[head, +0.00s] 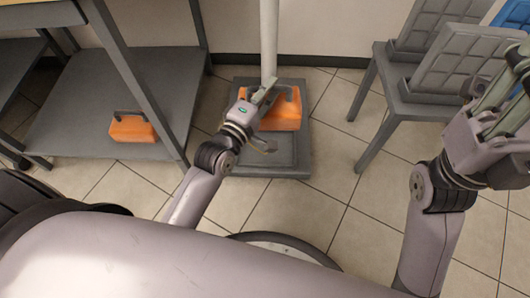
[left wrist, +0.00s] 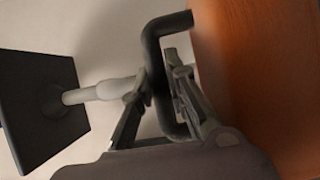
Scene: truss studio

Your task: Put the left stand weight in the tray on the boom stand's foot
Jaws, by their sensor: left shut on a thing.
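An orange stand weight (head: 284,113) with a dark handle is over the far part of the boom stand's grey foot (head: 278,161), beside the pole. My left gripper (head: 266,94) is shut on its handle. In the left wrist view the black handle (left wrist: 153,60) passes between the fingers (left wrist: 160,95), with the orange body (left wrist: 255,70) close on the right. I cannot tell whether the weight touches the tray. A second orange weight (head: 132,128) sits on the low shelf at the left. My right gripper (head: 505,95) is open and empty at the right edge, away from both weights.
The white stand pole (head: 269,40) rises from the foot, close to my left gripper. A grey shelf unit (head: 90,85) stands left of the foot. A grey table (head: 410,103) with grey panelled cases (head: 462,62) stands at the right. Tiled floor is clear between them.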

